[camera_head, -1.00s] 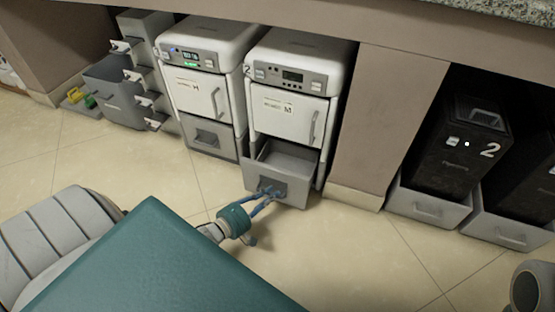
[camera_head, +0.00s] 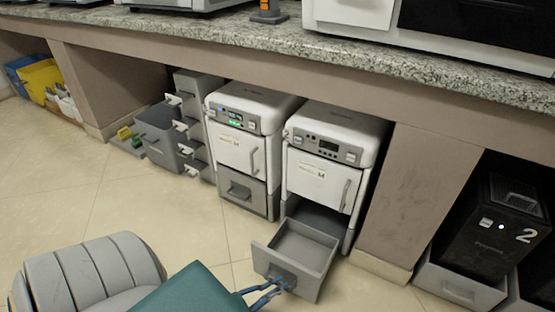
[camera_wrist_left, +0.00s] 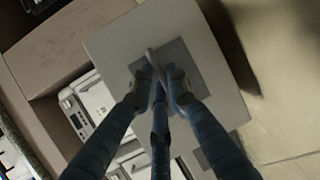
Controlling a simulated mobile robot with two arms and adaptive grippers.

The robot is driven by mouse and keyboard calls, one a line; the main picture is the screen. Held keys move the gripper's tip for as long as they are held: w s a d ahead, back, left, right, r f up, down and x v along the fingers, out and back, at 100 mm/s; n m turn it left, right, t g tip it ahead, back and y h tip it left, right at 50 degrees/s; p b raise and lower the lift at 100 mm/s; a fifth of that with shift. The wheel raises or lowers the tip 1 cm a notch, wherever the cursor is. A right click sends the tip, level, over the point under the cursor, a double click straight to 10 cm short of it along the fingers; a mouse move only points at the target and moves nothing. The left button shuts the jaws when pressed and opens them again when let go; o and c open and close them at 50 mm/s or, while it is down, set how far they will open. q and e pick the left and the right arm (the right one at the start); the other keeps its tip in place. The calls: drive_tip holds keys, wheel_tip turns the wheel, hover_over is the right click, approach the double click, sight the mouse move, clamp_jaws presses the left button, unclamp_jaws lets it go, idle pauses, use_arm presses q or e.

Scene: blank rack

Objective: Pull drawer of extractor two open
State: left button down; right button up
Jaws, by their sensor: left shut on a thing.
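Extractor two (camera_head: 330,165) is the right one of two white units under the counter; its number is hard to read now. Its grey lower drawer (camera_head: 308,243) stands far out over the floor, its empty inside showing. My left gripper (camera_head: 278,286) is at the drawer's front, low in the head view. In the left wrist view, the gripper (camera_wrist_left: 161,82) is shut on the drawer's handle (camera_wrist_left: 151,58), against the grey drawer front (camera_wrist_left: 207,103). The fingers partly hide the handle. My right gripper is not in view.
The left extractor (camera_head: 245,140) stands beside it with its lower drawer shut. A counter post (camera_head: 415,190) is to the right, then a black unit marked 2 (camera_head: 490,235) on a grey drawer. Open grey drawers (camera_head: 160,125) are at the left. The floor (camera_head: 140,215) ahead is clear.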

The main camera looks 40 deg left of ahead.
use_arm(q)
drive_tip(key=c, duration=1.7)
unclamp_jaws()
drive_tip(key=shift+o, duration=0.2)
drive_tip(key=v, duration=1.2)
